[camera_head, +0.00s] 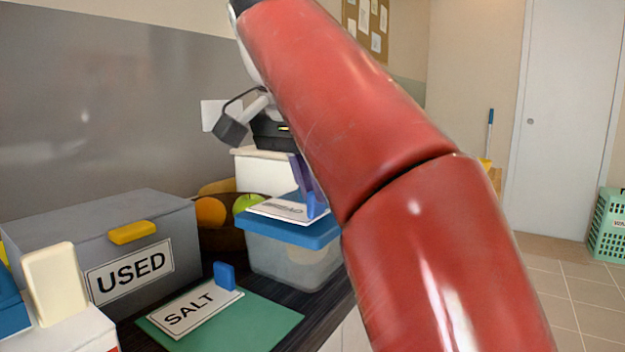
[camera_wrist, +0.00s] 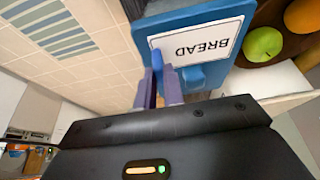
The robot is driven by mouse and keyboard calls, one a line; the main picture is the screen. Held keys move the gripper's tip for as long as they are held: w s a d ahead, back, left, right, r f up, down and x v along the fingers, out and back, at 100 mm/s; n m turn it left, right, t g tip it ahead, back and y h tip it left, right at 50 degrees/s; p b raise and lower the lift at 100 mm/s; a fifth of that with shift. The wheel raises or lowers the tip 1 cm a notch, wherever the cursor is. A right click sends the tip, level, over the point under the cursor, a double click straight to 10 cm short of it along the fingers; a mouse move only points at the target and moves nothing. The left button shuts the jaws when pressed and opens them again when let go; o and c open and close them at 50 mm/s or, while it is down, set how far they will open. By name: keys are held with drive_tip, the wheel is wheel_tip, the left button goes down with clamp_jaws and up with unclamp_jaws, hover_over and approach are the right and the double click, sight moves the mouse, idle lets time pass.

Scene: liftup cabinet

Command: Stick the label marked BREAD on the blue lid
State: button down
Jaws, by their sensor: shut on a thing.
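The white BREAD label (camera_head: 283,209) lies flat over the blue lid (camera_head: 290,233) of a clear container (camera_head: 298,265). In the wrist view the label (camera_wrist: 205,37) covers much of the lid (camera_wrist: 209,74), lettering upside down. I cannot tell whether the label touches the lid or hovers just above it. My gripper (camera_head: 309,197) has purple fingers shut on the label's blue tab (camera_head: 314,206). The fingers (camera_wrist: 160,80) also show in the wrist view, with the tab (camera_wrist: 157,57) at the label's edge. My red arm hides the lid's right side in the head view.
A grey USED box (camera_head: 95,235) stands left. A SALT label (camera_head: 200,308) with a blue tab lies on a green mat (camera_head: 255,325) in front. The counter edge runs close on the right.

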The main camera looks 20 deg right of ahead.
drive_tip(key=shift+f+b, duration=0.3)
drive_tip(key=shift+f, duration=0.25)
idle(1.1)
drive_tip(key=c, duration=1.4)
unclamp_jaws()
drive_tip(key=shift+c, duration=0.2)
drive_tip(key=shift+d, duration=0.1)
